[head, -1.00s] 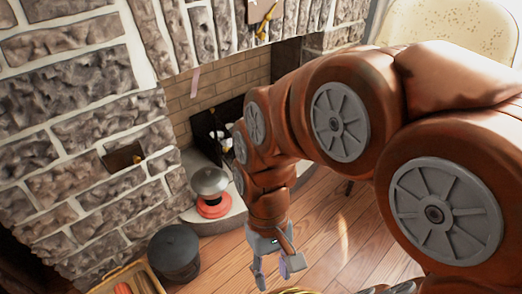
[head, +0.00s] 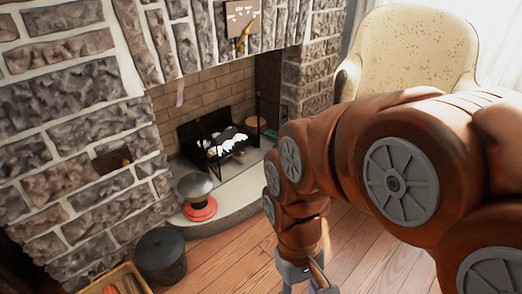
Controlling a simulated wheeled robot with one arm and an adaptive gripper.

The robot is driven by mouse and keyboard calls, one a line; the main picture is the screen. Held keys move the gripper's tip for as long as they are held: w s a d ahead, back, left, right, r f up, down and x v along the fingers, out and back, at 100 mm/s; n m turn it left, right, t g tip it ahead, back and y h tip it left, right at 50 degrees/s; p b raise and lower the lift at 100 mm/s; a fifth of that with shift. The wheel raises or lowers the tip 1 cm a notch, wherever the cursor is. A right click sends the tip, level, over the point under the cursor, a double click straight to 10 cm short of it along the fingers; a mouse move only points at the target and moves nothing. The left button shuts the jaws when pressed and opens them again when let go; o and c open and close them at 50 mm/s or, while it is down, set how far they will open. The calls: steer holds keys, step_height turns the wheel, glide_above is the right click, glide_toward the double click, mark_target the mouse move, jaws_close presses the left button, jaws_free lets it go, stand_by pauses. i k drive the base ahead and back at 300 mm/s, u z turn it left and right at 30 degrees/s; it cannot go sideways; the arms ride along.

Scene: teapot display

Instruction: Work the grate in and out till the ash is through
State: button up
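A black grate (head: 196,139) stands inside the brick-lined fireplace in the head view. White and dark lumps (head: 228,142), perhaps ash or burnt logs, lie in or against it. I cannot make out loose ash below it. My gripper (head: 306,284) hangs at the bottom edge of the picture, out over the wooden floor and well apart from the grate. Its fingertips are cut off by the picture edge, so I cannot tell how far it is open.
The stone hearth (head: 240,190) has a raised curved edge. On it stand a grey-topped object with a red base (head: 200,198) and a round tan-topped item (head: 256,123). A dark bucket (head: 160,257), a wooden crate (head: 127,272) and an armchair (head: 410,50) flank the wooden floor.

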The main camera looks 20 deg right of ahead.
mark_target(228, 145)
steer(key=z, duration=0.05)
steer(key=i, duration=1.25)
steer(key=u, duration=0.8)
